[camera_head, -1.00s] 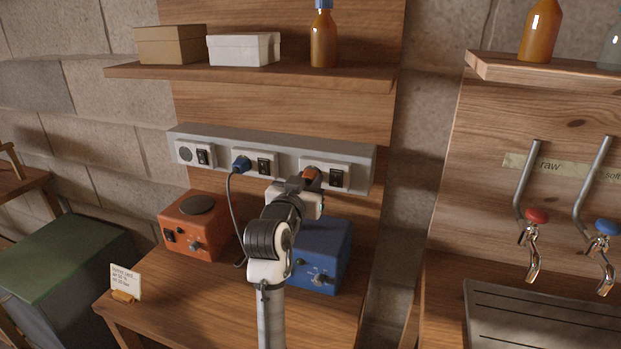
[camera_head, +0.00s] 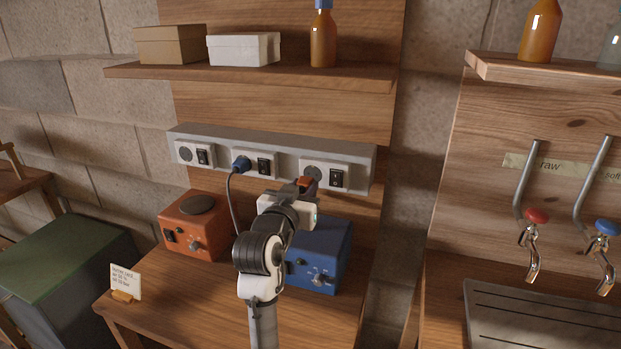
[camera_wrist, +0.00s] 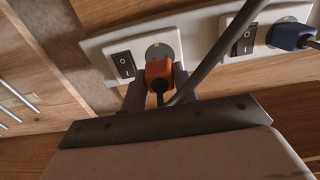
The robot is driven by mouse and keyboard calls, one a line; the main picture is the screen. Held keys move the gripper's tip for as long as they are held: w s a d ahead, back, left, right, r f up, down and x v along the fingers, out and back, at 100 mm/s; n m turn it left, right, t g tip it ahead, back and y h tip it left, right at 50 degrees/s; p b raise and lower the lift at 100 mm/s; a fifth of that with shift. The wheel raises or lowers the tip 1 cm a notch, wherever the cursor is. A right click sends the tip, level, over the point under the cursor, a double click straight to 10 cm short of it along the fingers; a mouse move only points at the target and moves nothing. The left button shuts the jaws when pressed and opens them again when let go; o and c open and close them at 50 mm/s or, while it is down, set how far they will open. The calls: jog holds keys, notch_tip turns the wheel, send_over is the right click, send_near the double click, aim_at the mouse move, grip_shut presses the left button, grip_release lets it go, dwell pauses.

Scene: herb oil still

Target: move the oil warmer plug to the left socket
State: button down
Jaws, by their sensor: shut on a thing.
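The orange plug (camera_head: 304,182) is in my gripper (camera_head: 303,188), which is shut on it. In the wrist view the orange plug (camera_wrist: 158,70) sits between the two dark fingers (camera_wrist: 158,84), in front of the right socket (camera_wrist: 160,50). In the head view the round face of the right socket (camera_head: 313,173) shows bare, and the plug is just below and left of it, apart from it. The left socket (camera_head: 185,153) is empty, with a black switch (camera_head: 202,157) beside it. The plug's cord is mostly hidden by my arm.
A blue plug (camera_head: 241,164) fills the middle socket; its cord hangs down. A grey cord (camera_wrist: 225,48) crosses the wrist view close to my fingers. Below the strip (camera_head: 220,139) stand an orange warmer (camera_head: 205,235) and a blue warmer (camera_head: 325,250). A shelf (camera_head: 250,77) overhangs above.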

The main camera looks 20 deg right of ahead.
jog(key=shift+v, duration=1.25)
